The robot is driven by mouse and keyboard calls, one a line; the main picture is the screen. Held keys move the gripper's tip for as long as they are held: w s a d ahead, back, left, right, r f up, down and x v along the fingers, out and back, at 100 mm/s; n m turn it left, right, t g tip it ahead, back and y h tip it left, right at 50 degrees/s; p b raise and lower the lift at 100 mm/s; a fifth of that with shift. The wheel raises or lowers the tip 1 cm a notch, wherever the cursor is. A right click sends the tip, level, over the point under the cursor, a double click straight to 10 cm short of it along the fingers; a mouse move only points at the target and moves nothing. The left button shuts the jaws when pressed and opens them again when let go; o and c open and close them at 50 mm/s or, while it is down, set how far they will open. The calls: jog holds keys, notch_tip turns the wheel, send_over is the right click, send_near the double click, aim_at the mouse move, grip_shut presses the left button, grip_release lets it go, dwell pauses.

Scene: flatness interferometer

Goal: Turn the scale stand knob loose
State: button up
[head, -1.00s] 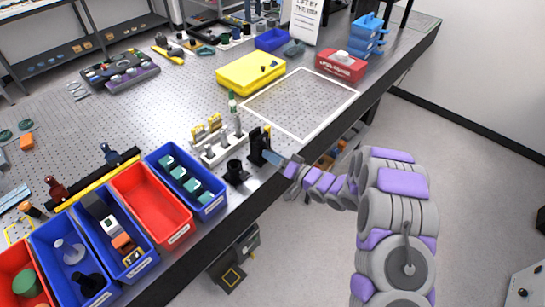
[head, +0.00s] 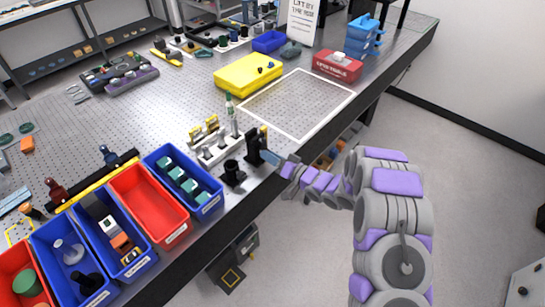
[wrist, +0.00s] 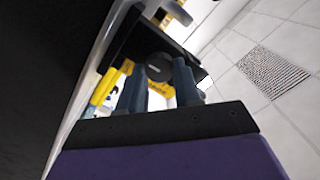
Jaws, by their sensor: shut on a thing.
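The scale stand (head: 254,146) is a black upright block at the front edge of the perforated metal bench in the head view. Its knob (wrist: 159,67) is a round dark cap on the stand's black body in the wrist view. My gripper (wrist: 160,75) has one blue-grey finger on each side of the knob and is shut on it. In the head view my gripper (head: 271,155) reaches the stand from the right, from beyond the bench edge. The knob is hidden there by the fingers.
A black cylinder (head: 233,174) and a white rack (head: 213,150) stand left of the stand. Blue and red bins (head: 150,203) line the front edge further left. A white-outlined area (head: 300,104) behind is clear. Open floor lies to the right.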

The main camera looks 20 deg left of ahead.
jog(key=n, duration=0.4)
jog(key=shift+s+a+f+n, duration=0.1)
jog(key=shift+s+f+n, duration=0.05)
jog(key=shift+f+n, duration=0.15)
jog(key=n, duration=0.3)
jog(key=shift+n+b, duration=0.3)
jog(key=n+b, duration=0.1)
jog(key=n, duration=0.2)
jog(key=shift+h+b, duration=0.4)
jog(key=n+b, duration=0.2)
jog(key=n, duration=0.1)
jog(key=shift+r+n+b, duration=0.15)
jog(key=shift+n+b, duration=0.45)
jog(key=shift+n, duration=0.5)
jog(key=shift+t, duration=0.3)
